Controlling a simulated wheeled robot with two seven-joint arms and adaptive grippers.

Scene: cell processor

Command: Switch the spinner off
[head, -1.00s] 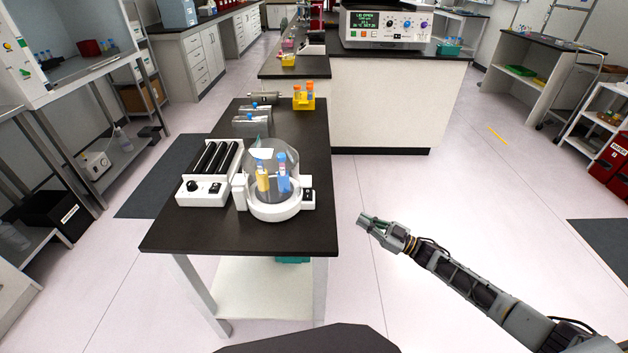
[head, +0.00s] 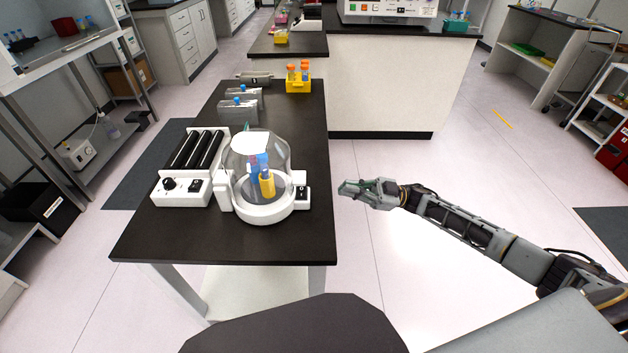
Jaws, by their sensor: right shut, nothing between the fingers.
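The spinner (head: 262,211) is a white round base with a clear dome, on the dark bench near its right edge. Blue and yellow tubes (head: 267,185) stand inside the dome. A small black switch (head: 301,193) sits on a white box at the spinner's right side; its position is too small to read. My right gripper (head: 345,189) is shut and empty, in the air just right of the switch, apart from it and pointing left towards it. My left gripper is not in view.
A roller device (head: 182,190) with a knob and switch stands left of the spinner on the dark bench (head: 200,241). Open floor lies right of the bench.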

